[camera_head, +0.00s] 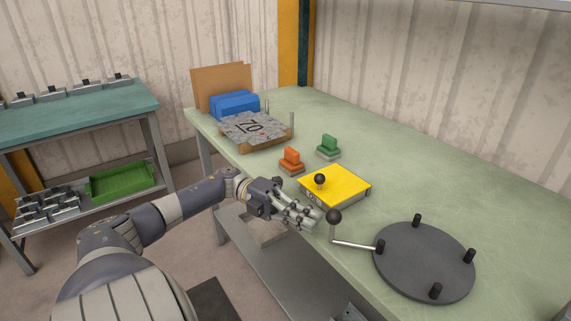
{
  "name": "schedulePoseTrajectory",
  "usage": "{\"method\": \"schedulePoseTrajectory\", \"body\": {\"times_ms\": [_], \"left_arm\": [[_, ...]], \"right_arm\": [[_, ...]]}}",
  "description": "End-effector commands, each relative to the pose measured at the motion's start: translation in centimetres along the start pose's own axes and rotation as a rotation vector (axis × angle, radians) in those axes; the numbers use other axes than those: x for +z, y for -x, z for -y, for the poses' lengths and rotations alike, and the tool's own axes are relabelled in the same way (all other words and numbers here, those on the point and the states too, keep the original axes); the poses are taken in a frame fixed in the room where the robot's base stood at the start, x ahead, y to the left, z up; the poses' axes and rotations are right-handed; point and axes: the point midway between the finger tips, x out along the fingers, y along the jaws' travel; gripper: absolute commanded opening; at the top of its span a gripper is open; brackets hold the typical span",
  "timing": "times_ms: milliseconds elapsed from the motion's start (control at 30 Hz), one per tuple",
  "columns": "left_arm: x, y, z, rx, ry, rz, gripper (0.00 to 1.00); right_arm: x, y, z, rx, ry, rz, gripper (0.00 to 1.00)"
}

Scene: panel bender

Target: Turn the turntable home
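The turntable (424,262) is a dark grey round plate on the right of the green bench, with several black pegs standing near its rim. A thin metal handle (353,245) sticks out from its left side and ends in a black ball knob (334,217). My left gripper (312,222) is just left of the knob, over the bench's front edge. Its fingers point right toward the knob; contact cannot be made out. Its fingers look spread, with nothing seen between them. My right gripper is not in view.
A yellow-topped box (345,184) with a black knob sits behind my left gripper. An orange block (291,161) and a green block (328,146) stand farther back. A grey plate marked 70 (254,129) lies near blue bins (235,105). The bench's right rear is clear.

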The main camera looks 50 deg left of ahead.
Motion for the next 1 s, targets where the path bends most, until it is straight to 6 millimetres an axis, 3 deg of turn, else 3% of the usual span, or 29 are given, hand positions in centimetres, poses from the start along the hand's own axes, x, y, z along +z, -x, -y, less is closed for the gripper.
{"method": "schedulePoseTrajectory", "body": {"times_ms": [200,400,633,1000], "left_arm": [[-0.6,4.6,-0.1,0.003,0.005,-0.014,0.00],[-1.0,7.6,-0.1,0.003,0.006,-0.025,0.00],[-1.3,9.1,-0.1,0.003,0.006,-0.033,0.00],[-1.4,9.2,-0.2,0.003,0.007,-0.036,0.00]], "right_arm": [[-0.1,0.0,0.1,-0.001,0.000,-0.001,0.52],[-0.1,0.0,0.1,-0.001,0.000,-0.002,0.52],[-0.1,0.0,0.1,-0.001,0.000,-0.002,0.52],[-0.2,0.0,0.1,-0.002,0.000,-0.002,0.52]]}}
